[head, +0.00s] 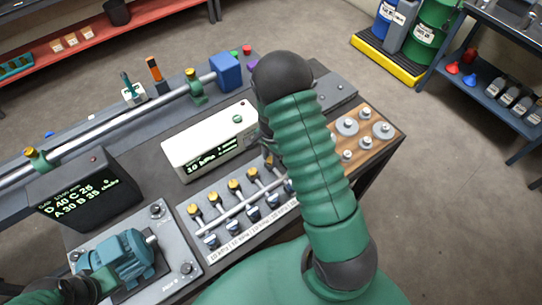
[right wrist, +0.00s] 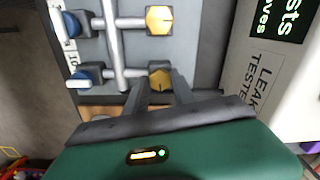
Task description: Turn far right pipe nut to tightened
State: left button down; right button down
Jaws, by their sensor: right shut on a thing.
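The far right pipe nut (right wrist: 160,77) is a brass hex nut with a dark line on its face, at the end of a grey pipe stub. My right gripper (right wrist: 157,86) is shut on it, one dark finger on each side. In the head view my right arm largely hides that nut and gripper. The neighbouring brass nut (right wrist: 159,20) is free. Several other nuts, such as the leftmost nut (head: 194,210), stand in a row along the manifold pipe (head: 232,212). My left arm shows at the lower left by the teal motor (head: 127,252); its jaws are unclear.
A white leak tester box (head: 210,142) with a lit display stands just behind the nuts. Blue-capped valves (right wrist: 88,77) line the manifold's front. A wooden board with metal weights (head: 382,132) lies to the right. A black display box (head: 83,188) stands left.

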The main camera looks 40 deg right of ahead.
aim_at(270, 159)
jog(key=shift+w, duration=0.1)
dwell(0.3)
jog(key=c, duration=1.1)
grip_release()
jog(key=shift+o, duration=0.2)
jog(key=shift+r, duration=0.1)
notch_tip(270, 159, up, 16)
jog(key=shift+r+b, duration=0.25)
jog(key=shift+b, duration=0.05)
jog(key=shift+a, duration=0.1)
